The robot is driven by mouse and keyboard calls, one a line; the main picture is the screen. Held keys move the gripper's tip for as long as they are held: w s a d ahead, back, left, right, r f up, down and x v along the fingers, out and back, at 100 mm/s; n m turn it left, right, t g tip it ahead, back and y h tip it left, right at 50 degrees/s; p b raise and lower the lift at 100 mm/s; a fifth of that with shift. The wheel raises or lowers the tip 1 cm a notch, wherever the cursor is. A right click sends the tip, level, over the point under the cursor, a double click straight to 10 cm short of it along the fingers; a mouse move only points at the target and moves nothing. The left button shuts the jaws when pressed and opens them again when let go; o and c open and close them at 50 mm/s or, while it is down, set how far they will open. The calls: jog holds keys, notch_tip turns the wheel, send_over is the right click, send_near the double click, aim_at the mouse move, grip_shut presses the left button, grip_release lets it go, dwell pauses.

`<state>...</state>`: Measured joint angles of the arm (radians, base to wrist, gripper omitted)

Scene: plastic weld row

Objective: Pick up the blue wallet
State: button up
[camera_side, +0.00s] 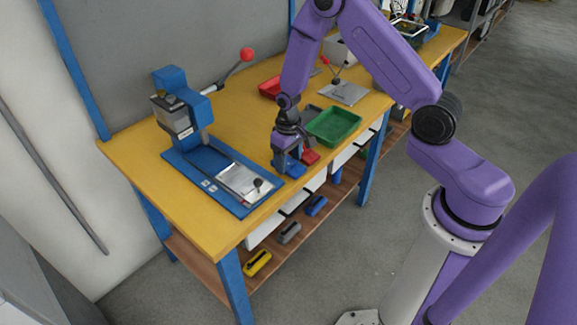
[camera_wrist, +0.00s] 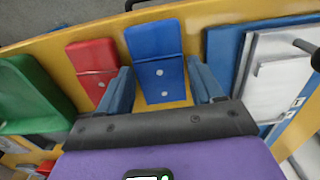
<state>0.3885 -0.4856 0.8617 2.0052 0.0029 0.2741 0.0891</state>
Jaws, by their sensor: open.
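The blue wallet (camera_wrist: 153,42) lies flat on the yellow bench, with two light round studs and a thin line across it. It sits between the two blue-grey fingers of my gripper (camera_wrist: 160,68) in the wrist view. The fingers are open, with a gap on each side of the wallet. In the side view my gripper (camera_side: 284,160) is low over the bench's front edge, and the blue wallet (camera_side: 296,171) shows partly beneath it. A red wallet (camera_wrist: 93,60) lies just left of the blue one; it also shows in the side view (camera_side: 309,157).
A green tray (camera_side: 333,125) stands beyond the red wallet. A blue-based press (camera_side: 180,110) with a metal plate (camera_side: 244,183) is on the other side. A red tray (camera_side: 269,88) is farther back. A lower shelf holds several small items below the bench edge.

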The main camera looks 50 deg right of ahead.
jog(key=shift+f, duration=0.35)
jog(key=c, duration=0.7)
jog(key=shift+r, duration=0.15)
